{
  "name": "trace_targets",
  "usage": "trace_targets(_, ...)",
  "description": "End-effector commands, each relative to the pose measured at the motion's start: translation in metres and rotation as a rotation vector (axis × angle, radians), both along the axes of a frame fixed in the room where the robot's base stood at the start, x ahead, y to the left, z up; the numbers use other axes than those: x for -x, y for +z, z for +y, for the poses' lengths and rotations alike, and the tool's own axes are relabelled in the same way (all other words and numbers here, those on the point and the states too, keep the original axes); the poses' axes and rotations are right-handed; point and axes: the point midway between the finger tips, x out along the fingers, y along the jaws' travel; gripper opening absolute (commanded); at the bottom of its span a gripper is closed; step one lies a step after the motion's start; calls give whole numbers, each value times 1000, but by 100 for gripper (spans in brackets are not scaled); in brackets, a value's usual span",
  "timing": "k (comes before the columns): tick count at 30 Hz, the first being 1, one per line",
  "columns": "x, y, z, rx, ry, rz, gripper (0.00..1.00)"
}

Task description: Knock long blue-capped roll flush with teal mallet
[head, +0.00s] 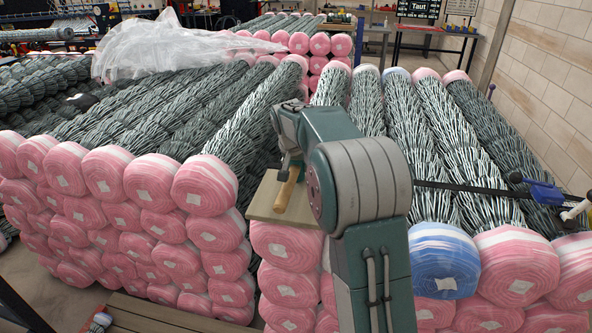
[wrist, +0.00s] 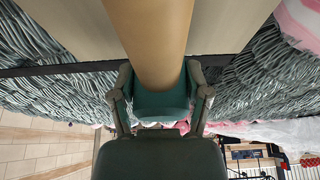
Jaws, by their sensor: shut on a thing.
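The long blue-capped roll (head: 443,262) lies on the right stack in the head view, its blue end facing me between pink-capped rolls; my arm hides part of its left side. My gripper (head: 289,168) is left of it, over a wooden board (head: 262,207) on the stack. It is shut on the tan wooden handle of the mallet (head: 287,190). In the wrist view the handle (wrist: 150,30) runs between the fingers of my gripper (wrist: 159,66). A teal part shows at its end there; I cannot tell whether that is the mallet head. No mallet head shows clearly in the head view.
Pink-capped rolls (head: 205,185) fill the left stack, with a gap before the right stack. A black strap with a blue clamp (head: 543,190) crosses the right rolls. Clear plastic sheeting (head: 170,45) covers the back left. A block wall (head: 550,70) stands at right.

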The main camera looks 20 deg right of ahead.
Motion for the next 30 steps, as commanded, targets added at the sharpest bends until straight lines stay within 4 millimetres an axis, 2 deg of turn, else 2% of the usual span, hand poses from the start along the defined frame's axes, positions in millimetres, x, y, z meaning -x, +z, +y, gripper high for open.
trace_targets(8,-1,4,1,-2,1,-1,1)
trace_targets(14,0,31,1,-1,-1,-4,1)
trace_targets(26,50,91,6,0,0,-5,1)
trace_targets(30,70,100,8,-1,-1,-2,1)
